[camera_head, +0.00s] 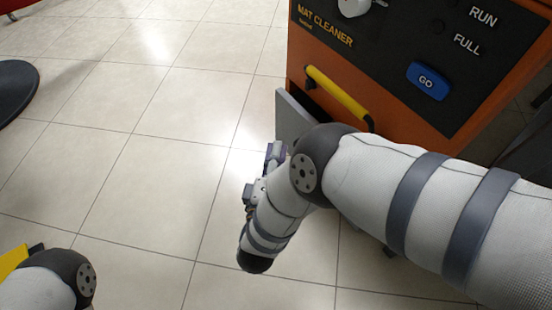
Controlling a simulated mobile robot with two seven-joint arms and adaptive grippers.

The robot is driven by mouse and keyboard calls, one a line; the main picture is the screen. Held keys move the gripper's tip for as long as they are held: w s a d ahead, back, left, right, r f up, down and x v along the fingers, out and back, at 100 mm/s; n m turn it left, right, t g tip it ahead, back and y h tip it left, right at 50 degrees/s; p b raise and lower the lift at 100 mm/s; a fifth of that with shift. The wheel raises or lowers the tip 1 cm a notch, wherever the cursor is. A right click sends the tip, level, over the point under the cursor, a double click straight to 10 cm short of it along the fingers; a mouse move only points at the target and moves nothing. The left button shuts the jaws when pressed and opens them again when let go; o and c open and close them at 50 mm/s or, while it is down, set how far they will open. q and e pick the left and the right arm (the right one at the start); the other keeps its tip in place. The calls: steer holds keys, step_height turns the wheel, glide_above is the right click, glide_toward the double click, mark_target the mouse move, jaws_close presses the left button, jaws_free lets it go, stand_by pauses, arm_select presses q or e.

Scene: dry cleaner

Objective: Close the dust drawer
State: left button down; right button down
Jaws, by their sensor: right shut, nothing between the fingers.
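The dust drawer shows as a grey panel (291,116) standing out from the orange mat cleaner (306,50), below a yellow handle bar (338,94). A dark gap shows between the panel and the orange body, so the drawer is open. My right arm hides its lower right part. My right gripper (273,154) is shut and empty, just below and left of the panel; I cannot tell whether it touches it. Part of my left arm shows at the lower left, but its gripper is not in view.
A dark round base (14,88) stands at the left edge. A yellow and black thing (14,260) shows at lower left. The tiled floor (140,150) between is clear.

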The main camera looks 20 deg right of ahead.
steer(key=w+d+b, duration=0.1)
steer(key=w+d, duration=0.4)
steer(key=shift+w+d+b, duration=0.3)
steer(key=shift+d, duration=0.1)
